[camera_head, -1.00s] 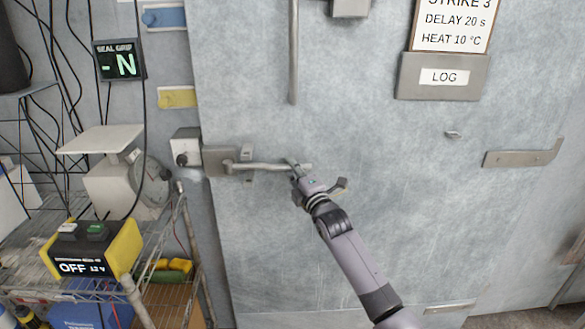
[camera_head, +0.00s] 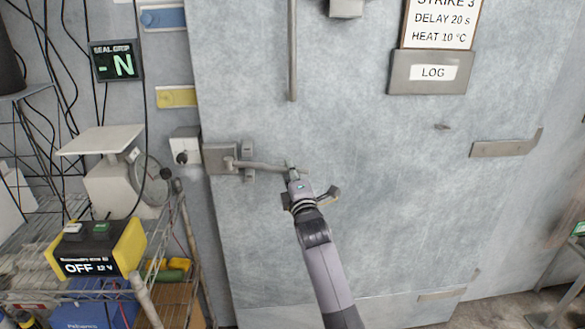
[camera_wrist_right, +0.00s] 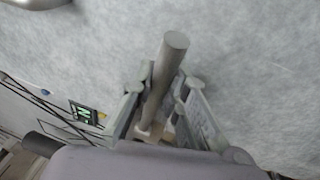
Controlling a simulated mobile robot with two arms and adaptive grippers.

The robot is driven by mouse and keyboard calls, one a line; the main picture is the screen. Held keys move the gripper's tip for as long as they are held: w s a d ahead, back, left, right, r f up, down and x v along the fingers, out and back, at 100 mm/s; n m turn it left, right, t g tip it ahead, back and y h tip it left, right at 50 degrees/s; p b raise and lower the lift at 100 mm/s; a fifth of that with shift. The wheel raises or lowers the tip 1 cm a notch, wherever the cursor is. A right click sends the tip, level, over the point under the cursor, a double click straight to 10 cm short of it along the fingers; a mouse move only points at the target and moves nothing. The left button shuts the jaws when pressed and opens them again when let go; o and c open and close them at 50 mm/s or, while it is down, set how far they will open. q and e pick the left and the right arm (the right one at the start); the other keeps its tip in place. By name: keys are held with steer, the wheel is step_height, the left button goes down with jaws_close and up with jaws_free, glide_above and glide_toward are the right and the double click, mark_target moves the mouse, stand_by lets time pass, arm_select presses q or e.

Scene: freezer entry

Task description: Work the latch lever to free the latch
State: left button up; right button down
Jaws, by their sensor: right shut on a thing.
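The latch lever (camera_head: 262,166) is a grey metal bar on the freezer door. It runs nearly level to the right from its latch plate (camera_head: 219,158) at the door's left edge. My right gripper (camera_head: 290,172) is at the lever's free right end and is shut on it. In the right wrist view the lever (camera_wrist_right: 165,75) passes between the fingers of my right gripper (camera_wrist_right: 155,100), its round end sticking out past them. The gripper hides part of the lever's end in the head view. My left gripper is not in view.
A small wall box (camera_head: 185,146) sits just left of the latch plate. A wire shelf holds a scale (camera_head: 118,185) and a yellow-black box reading OFF (camera_head: 100,250). A vertical bar handle (camera_head: 292,50) is above. The door right of my gripper is mostly bare.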

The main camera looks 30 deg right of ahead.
steer(key=shift+s+a+m+h, duration=0.25)
steer(key=shift+a+m+h, duration=0.05)
steer(key=shift+a, duration=0.2)
steer(key=shift+s+a+r+m+g+h+b, duration=0.1)
steer(key=shift+s+a+m+g+h+b, duration=0.35)
steer(key=shift+h, duration=0.35)
steer(key=c, duration=1.6)
jaws_free()
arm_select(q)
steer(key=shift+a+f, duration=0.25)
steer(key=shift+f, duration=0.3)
arm_select(e)
steer(key=shift+o, duration=0.2)
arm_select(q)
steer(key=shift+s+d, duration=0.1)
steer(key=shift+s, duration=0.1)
arm_select(e)
step_height(320, 180, up, 10)
